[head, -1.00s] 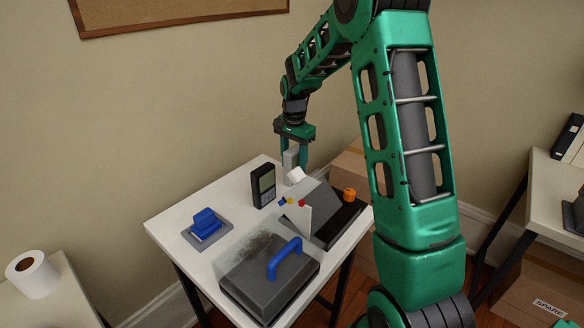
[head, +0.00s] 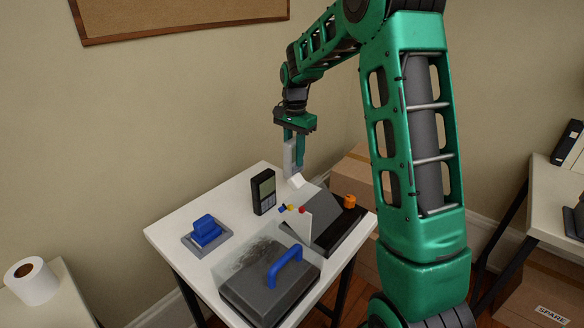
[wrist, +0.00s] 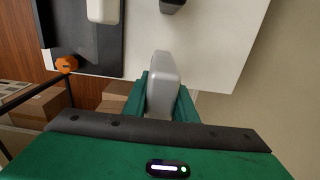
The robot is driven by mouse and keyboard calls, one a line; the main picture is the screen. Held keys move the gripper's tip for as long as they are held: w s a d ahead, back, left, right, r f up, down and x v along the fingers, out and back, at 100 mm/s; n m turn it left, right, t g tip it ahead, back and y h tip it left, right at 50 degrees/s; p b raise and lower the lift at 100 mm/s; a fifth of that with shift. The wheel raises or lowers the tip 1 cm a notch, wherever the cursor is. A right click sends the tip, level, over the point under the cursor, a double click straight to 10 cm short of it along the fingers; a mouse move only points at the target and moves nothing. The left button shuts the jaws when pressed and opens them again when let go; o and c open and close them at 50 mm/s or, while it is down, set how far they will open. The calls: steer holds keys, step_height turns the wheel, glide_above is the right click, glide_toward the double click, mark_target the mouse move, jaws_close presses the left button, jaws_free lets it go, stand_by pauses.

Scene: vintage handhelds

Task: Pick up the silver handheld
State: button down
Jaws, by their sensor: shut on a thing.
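The silver handheld (head: 289,158) is a pale grey upright slab at the far right corner of the white table in the head view. My gripper (head: 294,157) points down and its green fingers are shut on it. In the wrist view the handheld (wrist: 162,84) sits between the two fingertips (wrist: 161,98), its rounded end reaching past them. Its screen face does not show clearly in either view. I cannot tell for sure how far its lower end is from the tabletop.
Cardboard boxes (head: 350,172) stand behind the table.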

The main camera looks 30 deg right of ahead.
step_height(320, 180, up, 13)
steer(key=shift+f, duration=0.15)
stand_by(0.4)
